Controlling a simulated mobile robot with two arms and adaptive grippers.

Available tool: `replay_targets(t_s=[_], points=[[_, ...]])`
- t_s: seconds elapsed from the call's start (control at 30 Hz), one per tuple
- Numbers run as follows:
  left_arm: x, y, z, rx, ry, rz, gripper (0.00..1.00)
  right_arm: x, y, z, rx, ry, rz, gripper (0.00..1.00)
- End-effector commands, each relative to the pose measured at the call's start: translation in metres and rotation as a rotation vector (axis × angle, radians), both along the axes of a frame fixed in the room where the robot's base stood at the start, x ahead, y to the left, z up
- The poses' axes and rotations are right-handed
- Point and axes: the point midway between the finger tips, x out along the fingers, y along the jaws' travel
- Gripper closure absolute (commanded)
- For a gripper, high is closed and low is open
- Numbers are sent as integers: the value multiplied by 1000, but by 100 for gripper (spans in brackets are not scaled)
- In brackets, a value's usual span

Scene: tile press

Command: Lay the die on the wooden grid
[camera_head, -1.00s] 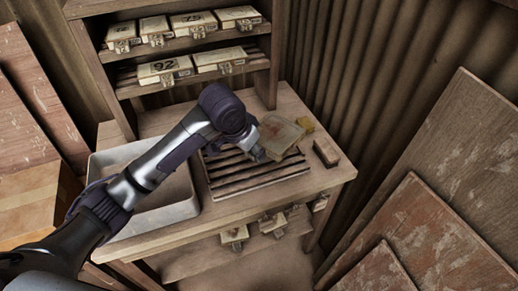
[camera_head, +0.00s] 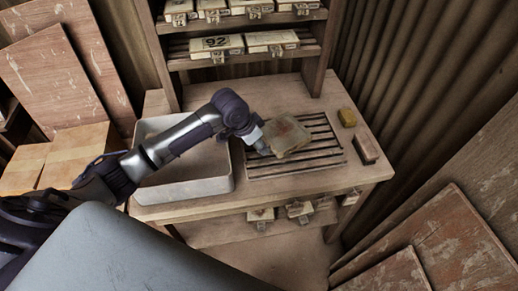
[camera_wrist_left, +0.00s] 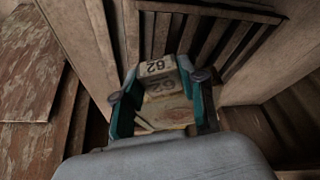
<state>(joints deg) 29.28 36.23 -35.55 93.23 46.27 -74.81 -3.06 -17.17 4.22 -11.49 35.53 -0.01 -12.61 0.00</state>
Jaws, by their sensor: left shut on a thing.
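The die (camera_head: 288,133) is a pale, reddish-stained block over the far left part of the wooden grid (camera_head: 322,158). It looks tilted; I cannot tell if it touches the slats. My left gripper (camera_head: 264,142) is shut on its left side. In the left wrist view the die (camera_wrist_left: 166,112) shows dark numerals between the teal fingers of the left gripper (camera_wrist_left: 158,86), with the slats of the grid (camera_wrist_left: 215,42) beyond. My right gripper is not in view.
A grey tray (camera_head: 187,190) stands left of the grid on the bench (camera_head: 380,172). Shelves with several numbered dies (camera_head: 217,46) stand behind; more hang under the front edge.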

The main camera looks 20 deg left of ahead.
Motion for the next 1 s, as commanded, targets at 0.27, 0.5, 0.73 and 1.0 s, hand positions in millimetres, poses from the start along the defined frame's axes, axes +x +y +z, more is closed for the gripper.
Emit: replay_targets(t_s=[0.27,0.5,0.73,1.0], points=[[0,-1,-30,-1,-2,0,100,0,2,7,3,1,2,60],[1,-1,-31,-1,-4,-1,100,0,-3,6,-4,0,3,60],[-1,-1,-36,1,3,-1,46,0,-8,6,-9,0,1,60],[-1,-1,-36,2,3,0,34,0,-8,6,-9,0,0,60]])
